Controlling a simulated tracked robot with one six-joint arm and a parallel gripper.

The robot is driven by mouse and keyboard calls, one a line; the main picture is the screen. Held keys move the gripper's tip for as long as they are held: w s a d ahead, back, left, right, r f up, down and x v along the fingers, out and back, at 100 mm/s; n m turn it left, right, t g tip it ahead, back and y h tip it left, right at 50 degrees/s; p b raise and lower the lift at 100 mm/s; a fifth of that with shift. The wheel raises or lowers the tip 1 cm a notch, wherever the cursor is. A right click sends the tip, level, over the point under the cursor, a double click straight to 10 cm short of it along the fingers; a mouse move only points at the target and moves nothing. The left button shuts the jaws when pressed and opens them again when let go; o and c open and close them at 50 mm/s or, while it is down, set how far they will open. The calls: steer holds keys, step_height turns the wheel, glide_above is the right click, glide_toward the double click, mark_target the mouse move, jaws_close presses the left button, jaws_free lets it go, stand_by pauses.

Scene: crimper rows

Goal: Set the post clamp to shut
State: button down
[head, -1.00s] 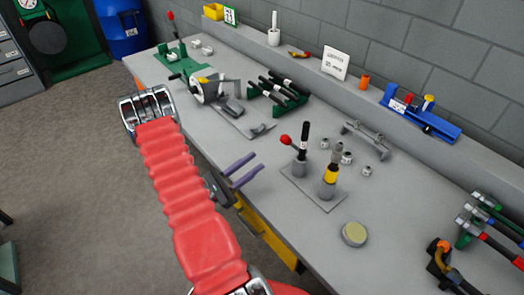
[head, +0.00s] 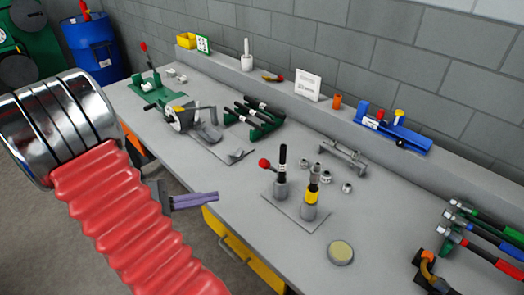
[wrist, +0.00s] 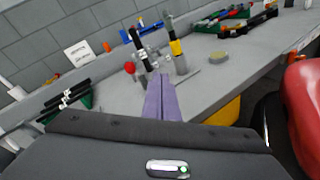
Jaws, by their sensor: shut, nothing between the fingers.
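What looks like the post clamp is a grey post (head: 281,190) on a flat plate (head: 295,214) on the bench, with a black-handled upright piece and a red ball lever (head: 264,163) sticking out to the left. A second post with a yellow band (head: 312,197) stands beside it on the plate. In the wrist view the red ball (wrist: 130,68) shows just beyond my fingers. My gripper (head: 212,199) has its purple fingers shut and empty, left of the plate at the bench's front edge and apart from it. The fingers (wrist: 160,98) are together in the wrist view.
Several small metal nuts (head: 326,173) and a metal rack (head: 344,157) lie behind the posts. A round disc (head: 340,252) lies in front right. A crank device (head: 182,116) and black-handled tools (head: 250,118) stand to the left. Bench between my gripper and the plate is clear.

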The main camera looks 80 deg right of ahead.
steer(key=w+a+r+m+t+y, duration=0.25)
steer(key=w+a+r+t, duration=0.25)
steer(key=w+a+t, duration=0.5)
steer(key=w+a+r+m+t+y, duration=0.1)
steer(key=w+a+r+t+y, duration=0.35)
steer(key=a, duration=0.85)
steer(key=s+d+r+m+h, duration=0.15)
steer(key=d+m, duration=0.25)
steer(key=d, duration=0.7)
steer(key=d+r+m+h, duration=0.25)
steer(key=d+m, duration=0.25)
steer(key=d, duration=0.6)
steer(key=s+d+f+m+g+y, duration=0.1)
steer(key=s+d+m+g, duration=0.4)
steer(key=s+d, duration=1.6)
steer(key=d+f+m, duration=0.1)
steer(key=m, duration=0.2)
steer(key=shift+s, duration=0.4)
steer(key=shift+f, duration=0.15)
